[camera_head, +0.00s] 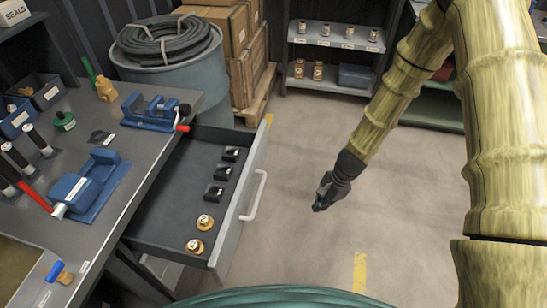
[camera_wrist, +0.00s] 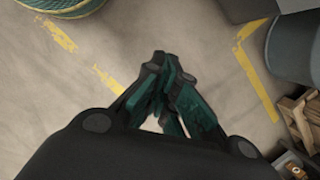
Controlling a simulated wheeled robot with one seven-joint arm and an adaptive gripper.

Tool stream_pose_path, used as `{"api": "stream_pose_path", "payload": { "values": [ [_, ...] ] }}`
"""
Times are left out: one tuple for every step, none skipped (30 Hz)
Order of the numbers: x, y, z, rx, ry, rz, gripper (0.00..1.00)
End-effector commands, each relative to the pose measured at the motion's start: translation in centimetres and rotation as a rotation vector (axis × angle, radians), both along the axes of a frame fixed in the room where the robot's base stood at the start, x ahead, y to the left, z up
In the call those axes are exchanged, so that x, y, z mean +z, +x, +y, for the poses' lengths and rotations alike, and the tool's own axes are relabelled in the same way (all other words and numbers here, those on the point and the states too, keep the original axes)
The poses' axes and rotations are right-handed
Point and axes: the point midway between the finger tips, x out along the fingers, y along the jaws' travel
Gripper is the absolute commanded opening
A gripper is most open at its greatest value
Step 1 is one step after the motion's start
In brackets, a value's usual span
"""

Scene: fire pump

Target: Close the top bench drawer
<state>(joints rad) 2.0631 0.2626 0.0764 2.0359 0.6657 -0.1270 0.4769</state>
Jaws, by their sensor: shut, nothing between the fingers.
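The top bench drawer (camera_head: 165,211) is pulled well out from under the bench (camera_head: 150,140) in the head view. Its grey front carries a pale bar handle (camera_head: 256,197). Inside the drawer lie several small black blocks (camera_head: 222,173) and two brass fittings with white tops (camera_head: 205,221). My gripper (camera_head: 319,207) is to the right of the handle, apart from it, over open floor. Its fingers are closed together and empty. The wrist view also shows the gripper (camera_wrist: 165,60) pointing at the floor.
On the bench stand a blue vise (camera_head: 85,187), a second blue vise (camera_head: 153,112) and several bins and bottles. Shelves (camera_head: 335,75) are at the back. The floor right of the drawer is clear.

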Motion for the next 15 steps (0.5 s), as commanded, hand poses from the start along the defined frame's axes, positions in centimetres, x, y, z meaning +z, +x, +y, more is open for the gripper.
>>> {"api": "stream_pose_path", "payload": {
  "values": [
    [0.7, 3.6, 0.6, -0.103, 0.068, -0.010, 0.00],
    [1.7, 5.3, 1.0, -0.163, 0.113, -0.006, 0.00],
    [3.2, 7.5, 1.5, -0.234, 0.172, -0.004, 0.00],
    [4.3, 9.1, 1.8, -0.283, 0.217, -0.002, 0.00],
    [5.4, 10.5, 2.1, -0.327, 0.259, 0.000, 0.00],
    [6.9, 12.2, 2.5, -0.377, 0.312, 0.004, 0.00],
    [8.0, 13.4, 2.7, -0.409, 0.350, 0.004, 0.00],
    [8.9, 14.3, 2.9, -0.436, 0.383, 0.008, 0.00],
    [10.1, 15.5, 3.1, -0.465, 0.422, 0.009, 0.00],
    [10.9, 16.2, 3.2, -0.483, 0.446, 0.011, 0.00],
    [11.5, 16.7, 3.3, -0.498, 0.466, 0.013, 0.00],
    [12.2, 17.3, 3.4, -0.512, 0.488, 0.014, 0.00],
    [12.5, 17.6, 3.4, -0.519, 0.500, 0.015, 0.00],
    [12.7, 17.8, 3.5, -0.524, 0.508, 0.016, 0.00],
    [12.9, 18.0, 3.7, -0.529, 0.514, 0.017, 0.00]
  ]
}}
